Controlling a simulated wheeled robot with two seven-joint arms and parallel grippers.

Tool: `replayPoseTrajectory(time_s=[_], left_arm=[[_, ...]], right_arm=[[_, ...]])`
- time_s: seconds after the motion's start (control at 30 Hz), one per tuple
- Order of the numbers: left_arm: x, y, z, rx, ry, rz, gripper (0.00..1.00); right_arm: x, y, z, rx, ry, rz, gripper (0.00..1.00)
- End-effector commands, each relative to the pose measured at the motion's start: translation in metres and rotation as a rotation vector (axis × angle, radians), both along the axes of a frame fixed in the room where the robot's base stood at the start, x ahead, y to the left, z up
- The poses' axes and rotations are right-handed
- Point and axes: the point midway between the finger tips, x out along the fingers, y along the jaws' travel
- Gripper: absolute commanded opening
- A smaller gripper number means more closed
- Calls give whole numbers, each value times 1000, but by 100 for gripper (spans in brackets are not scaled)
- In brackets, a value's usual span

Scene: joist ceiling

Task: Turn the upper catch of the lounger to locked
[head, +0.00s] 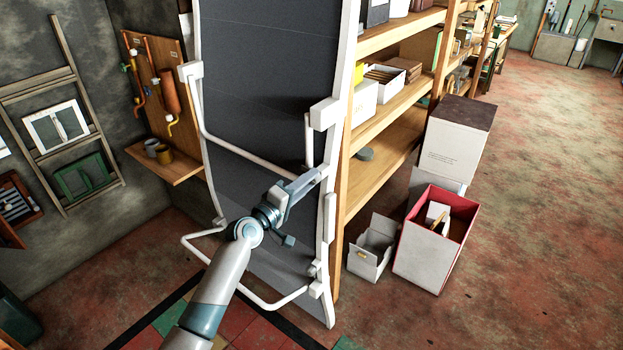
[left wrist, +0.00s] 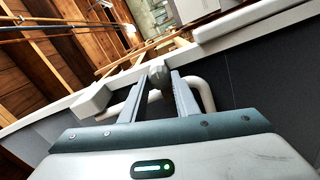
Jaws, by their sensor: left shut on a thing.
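The lounger (head: 265,75) stands upright with dark grey fabric and a white tube frame. Its frame and fabric also show in the left wrist view (left wrist: 250,75). My left gripper (head: 321,173) reaches the right side rail of the lounger, below a white block on that rail. In the left wrist view, the fingers of my left gripper (left wrist: 157,88) are shut on a small pale knob, the upper catch (left wrist: 158,75), at the rail. In the head view the fingers mostly hide the catch. I cannot tell its turn position. My right gripper is not in view.
A wooden shelf unit (head: 397,122) stands close to the lounger's right side. Open boxes, one white (head: 368,262) and one red-rimmed (head: 425,255), are on the floor there. A pegboard with a small shelf (head: 165,165) is on the left. Floor at the right is clear.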

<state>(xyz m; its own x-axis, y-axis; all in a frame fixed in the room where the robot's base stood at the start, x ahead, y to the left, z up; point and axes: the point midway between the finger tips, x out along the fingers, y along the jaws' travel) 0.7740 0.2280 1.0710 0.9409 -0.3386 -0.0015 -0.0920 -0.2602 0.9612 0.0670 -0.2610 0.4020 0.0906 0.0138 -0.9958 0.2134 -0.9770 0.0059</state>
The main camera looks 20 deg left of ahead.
Motion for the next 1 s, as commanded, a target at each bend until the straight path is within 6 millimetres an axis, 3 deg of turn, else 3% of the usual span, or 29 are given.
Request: replayPoseTrajectory(time_s=[0.7, 0.73, 0.77, 0.8, 1.0], left_arm=[[-1, -7, 0, -97, 36, -11, 6], [-1, -7, 0, -98, 35, -11, 35], [-1, -7, 0, -98, 35, -11, 42], [-1, -6, 0, -97, 35, -10, 46], [0, -3, 0, -95, 34, -5, 46]], right_arm=[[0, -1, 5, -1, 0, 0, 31], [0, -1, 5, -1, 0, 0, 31], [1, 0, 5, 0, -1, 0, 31], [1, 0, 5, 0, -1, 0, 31], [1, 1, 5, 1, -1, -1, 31]])
